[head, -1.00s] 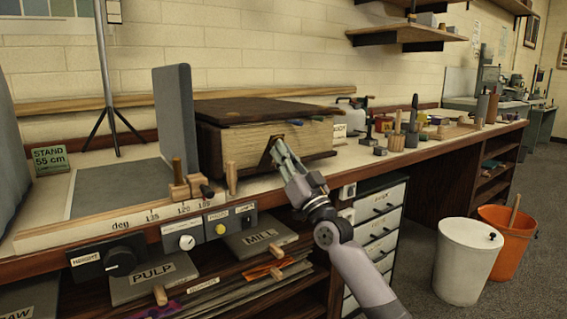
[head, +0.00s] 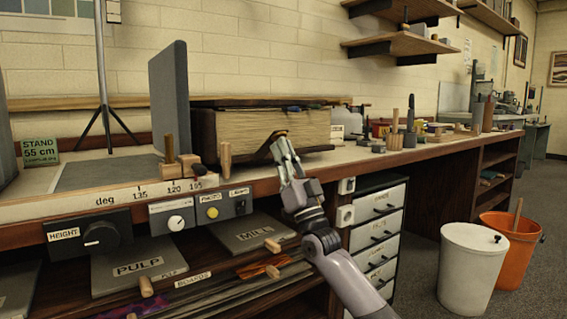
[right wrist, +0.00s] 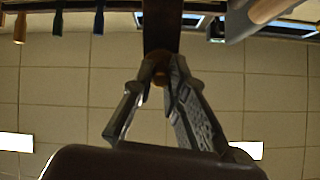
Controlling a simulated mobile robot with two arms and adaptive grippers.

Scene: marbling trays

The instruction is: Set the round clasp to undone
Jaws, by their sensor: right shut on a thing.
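A thick book (head: 240,131) with a dark cover lies on the bench. A dark strap (head: 268,144) stands out from its front page edge, and it also shows in the right wrist view (right wrist: 161,25) as a brown band coming down between the fingers. My right gripper (head: 281,147) is at this strap in front of the book. In the right wrist view its fingertips (right wrist: 160,72) are closed about a small brownish end piece of the strap, which I take for the round clasp (right wrist: 159,80). The fingers hide most of the clasp, and its catch cannot be made out. My left gripper is out of view.
A grey upright panel (head: 170,100) and wooden pegs (head: 225,160) stand left of the book. Control boxes with knobs (head: 100,232) line the bench front. Drawers (head: 380,230), a white bin (head: 468,265) and an orange bucket (head: 510,245) are at the right.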

